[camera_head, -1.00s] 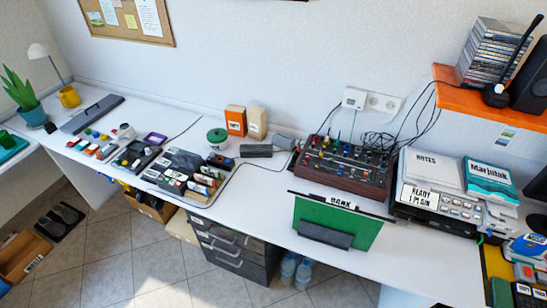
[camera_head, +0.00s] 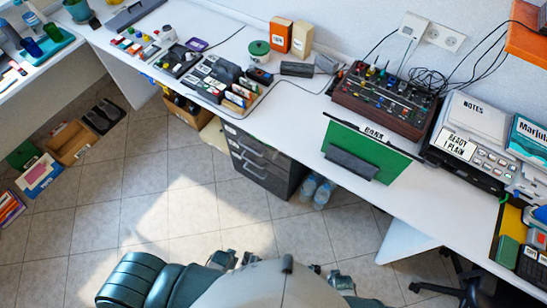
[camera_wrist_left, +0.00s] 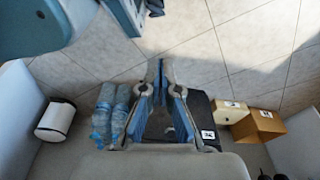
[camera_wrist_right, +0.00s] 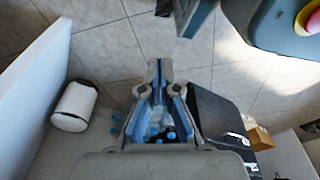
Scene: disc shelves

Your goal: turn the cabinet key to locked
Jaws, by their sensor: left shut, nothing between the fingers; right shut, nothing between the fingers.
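The dark drawer cabinet (camera_head: 262,160) stands under the white desk in the head view, with several handled drawers on its front. I cannot make out a key or its position. The cabinet also shows as a dark block in the left wrist view (camera_wrist_left: 202,112) and in the right wrist view (camera_wrist_right: 216,110), just right of the fingers in the picture. My left gripper (camera_wrist_left: 161,64) is shut and empty, pointing over the floor. My right gripper (camera_wrist_right: 158,64) is shut and empty too. In the head view my own body and arm fill the bottom and hide the grippers' fingertips.
Water bottles (camera_head: 318,190) stand on the floor right of the cabinet, boxes (camera_head: 186,108) left of it. The desk (camera_head: 300,108) overhangs the cabinet. Tiled floor (camera_head: 170,200) before the cabinet is clear.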

